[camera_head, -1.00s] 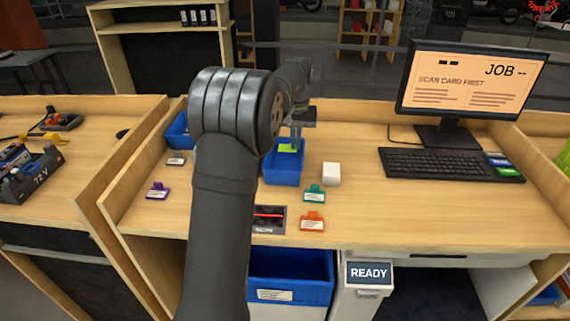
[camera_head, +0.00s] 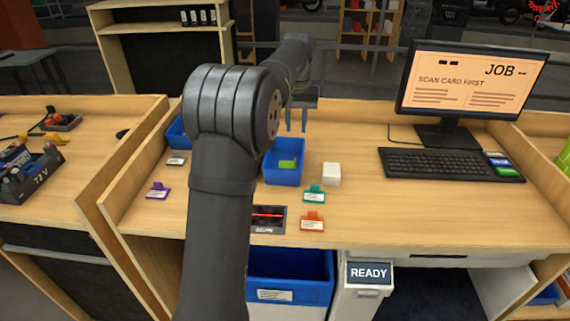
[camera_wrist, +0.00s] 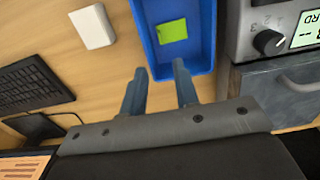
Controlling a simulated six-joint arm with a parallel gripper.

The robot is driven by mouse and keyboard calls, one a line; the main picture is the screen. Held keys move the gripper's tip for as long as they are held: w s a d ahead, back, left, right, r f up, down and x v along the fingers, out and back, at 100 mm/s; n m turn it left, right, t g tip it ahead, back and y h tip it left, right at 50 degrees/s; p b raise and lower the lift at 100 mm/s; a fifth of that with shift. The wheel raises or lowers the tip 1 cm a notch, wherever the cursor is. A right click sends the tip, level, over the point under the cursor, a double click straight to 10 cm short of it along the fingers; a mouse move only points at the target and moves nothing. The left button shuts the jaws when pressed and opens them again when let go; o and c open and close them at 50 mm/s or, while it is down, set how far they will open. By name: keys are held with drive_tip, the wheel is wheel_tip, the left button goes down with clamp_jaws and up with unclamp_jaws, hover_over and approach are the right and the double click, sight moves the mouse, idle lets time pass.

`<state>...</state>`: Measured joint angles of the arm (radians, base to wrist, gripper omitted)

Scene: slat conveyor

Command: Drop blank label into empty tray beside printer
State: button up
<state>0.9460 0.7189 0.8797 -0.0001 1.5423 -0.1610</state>
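A green label (camera_head: 287,164) lies in the blue tray (camera_head: 284,181) on the desk. The wrist view shows the label (camera_wrist: 172,31) alone on the floor of the tray (camera_wrist: 148,42). My gripper (camera_head: 296,130) is above the tray, apart from the label. Its two fingers (camera_wrist: 159,74) are spread with nothing between them. A grey device with a black knob (camera_wrist: 268,42) stands right beside the tray in the wrist view; I cannot tell if it is the printer. My arm hides that spot in the head view.
A white block (camera_head: 332,174) stands right of the tray. Teal (camera_head: 314,193), orange (camera_head: 312,222) and purple (camera_head: 157,190) cards lie on the desk, with a scanner (camera_head: 268,219) near the front edge. A keyboard (camera_head: 437,163) and monitor (camera_head: 470,82) stand to the right.

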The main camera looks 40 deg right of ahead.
wheel_tip(320, 180, up, 12)
drive_tip(key=shift+f, duration=0.15)
drive_tip(key=shift+f, duration=0.1)
idle(0.5)
wheel_tip(320, 180, down, 18)
drive_tip(key=shift+r, duration=1.15)
